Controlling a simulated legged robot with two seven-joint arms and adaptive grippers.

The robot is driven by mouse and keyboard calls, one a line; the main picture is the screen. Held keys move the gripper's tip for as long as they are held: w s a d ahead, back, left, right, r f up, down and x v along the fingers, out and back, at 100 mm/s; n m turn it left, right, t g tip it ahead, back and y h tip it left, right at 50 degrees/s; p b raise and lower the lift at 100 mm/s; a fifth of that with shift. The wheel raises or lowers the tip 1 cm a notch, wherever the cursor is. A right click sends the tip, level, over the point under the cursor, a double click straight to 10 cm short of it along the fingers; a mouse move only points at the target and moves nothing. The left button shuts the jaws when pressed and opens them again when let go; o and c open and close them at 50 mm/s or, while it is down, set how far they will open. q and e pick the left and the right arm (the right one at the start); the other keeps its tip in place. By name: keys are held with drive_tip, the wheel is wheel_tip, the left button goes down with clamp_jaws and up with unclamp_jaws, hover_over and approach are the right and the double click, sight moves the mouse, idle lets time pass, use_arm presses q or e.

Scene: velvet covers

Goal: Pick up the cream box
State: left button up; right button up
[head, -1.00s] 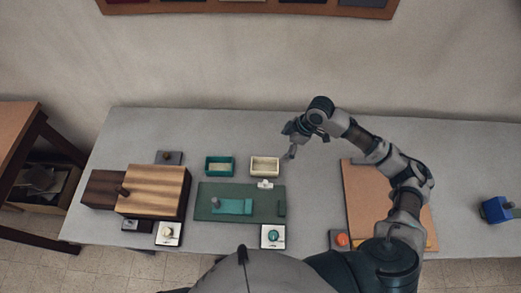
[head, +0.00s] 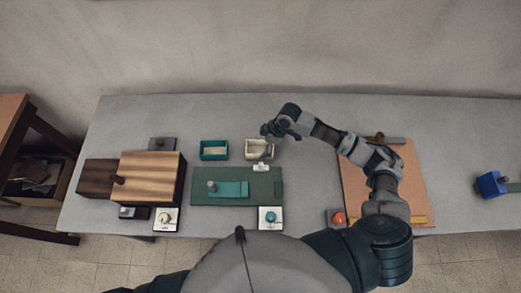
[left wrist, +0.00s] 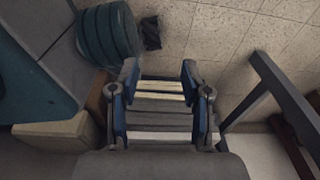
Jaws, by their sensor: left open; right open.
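The cream box (head: 250,150) is a small open-topped tray on the grey table, just right of the teal box (head: 214,150). My right gripper (head: 267,150) is open, with its fingers over the right part of the cream box, hiding some of it. I cannot tell whether they touch it. My left gripper (left wrist: 160,85) is open and empty in the left wrist view, pointing toward the tiled floor. It does not show in the head view.
A green mat (head: 238,198) with a teal piece lies in front of the boxes. A striped wooden block (head: 150,165) stands at left, and a tan board (head: 350,195) lies under my right arm. A blue object (head: 490,185) is at far right. The table behind the boxes is clear.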

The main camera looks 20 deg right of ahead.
sight(256, 152)
drive_tip(key=x, duration=0.3)
drive_tip(key=shift+a+f, duration=0.1)
drive_tip(key=shift+a, duration=0.2)
drive_tip(key=shift+d+f, duration=0.1)
drive_tip(key=shift+d, duration=0.1)
drive_tip(key=shift+f, duration=0.1)
drive_tip(key=shift+a, duration=0.1)
drive_tip(key=c, duration=1.3)
